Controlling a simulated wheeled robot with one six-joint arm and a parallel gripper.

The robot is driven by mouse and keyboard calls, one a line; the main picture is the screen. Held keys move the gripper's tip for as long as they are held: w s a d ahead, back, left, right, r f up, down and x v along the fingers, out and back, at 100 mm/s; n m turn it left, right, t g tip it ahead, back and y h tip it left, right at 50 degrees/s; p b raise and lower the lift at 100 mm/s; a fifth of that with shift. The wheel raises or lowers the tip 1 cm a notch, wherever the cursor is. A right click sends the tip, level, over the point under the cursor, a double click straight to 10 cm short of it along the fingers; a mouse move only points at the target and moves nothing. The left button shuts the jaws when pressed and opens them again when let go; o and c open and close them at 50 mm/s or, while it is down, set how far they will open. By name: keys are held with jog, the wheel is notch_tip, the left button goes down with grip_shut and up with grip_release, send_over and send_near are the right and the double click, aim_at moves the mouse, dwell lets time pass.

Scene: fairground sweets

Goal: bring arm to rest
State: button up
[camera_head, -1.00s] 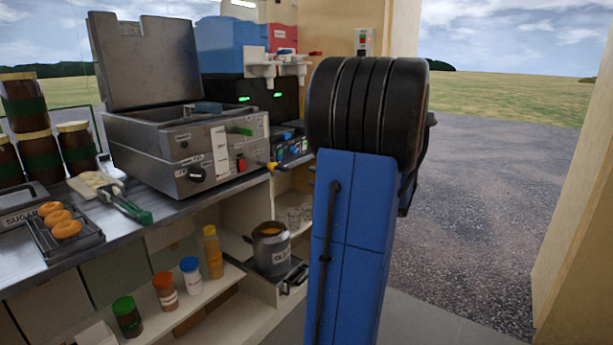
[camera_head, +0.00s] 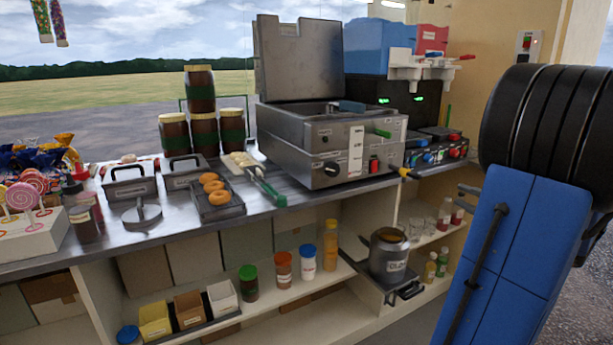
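My arm (camera_head: 500,235) stands at the right of the head view, a blue link with a thick black ribbed joint at its top. It is in front of the right end of the counter and the wall behind. My gripper is not in view, so whether it is open or holds anything is hidden.
The metal counter (camera_head: 90,249) carries a fryer (camera_head: 290,141) with its lid up, a tray (camera_head: 228,211) of doughnuts, stacked jars (camera_head: 200,90) and lollipops (camera_head: 22,197). A pot (camera_head: 388,257) sits on a pulled-out stand below, projecting from the shelves. Grey floor is clear at lower right.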

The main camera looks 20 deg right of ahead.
jog(key=w+a+f+n+g+y, duration=0.2)
jog(key=a+g, duration=0.1)
jog(key=a, duration=0.6)
jog(key=w+a+f+n+g+y, duration=0.2)
jog(key=a, duration=0.7)
jog(key=w+a+f+n+g+y, duration=0.1)
jog(key=a+n+g+y, duration=0.15)
jog(key=a, duration=0.65)
jog(key=s+a+f+n+g+h, duration=0.1)
jog(key=s+a+f+n+g, duration=0.15)
jog(key=a, duration=0.35)
jog(key=s+a+f+n+g+h, duration=0.1)
jog(key=s+a+f+g, duration=0.15)
jog(key=a, duration=0.35)
jog(key=s+a+f+n+h, duration=0.1)
jog(key=s+a+n+h, duration=0.1)
jog(key=s, duration=0.3)
jog(key=s+a+f+n+h, duration=0.1)
jog(key=s+a+n+h, duration=0.1)
jog(key=s+n, duration=0.3)
jog(key=shift+s+a+f+g+h, duration=0.2)
jog(key=shift+s+g+h, duration=0.25)
jog(key=shift+h, duration=0.4)
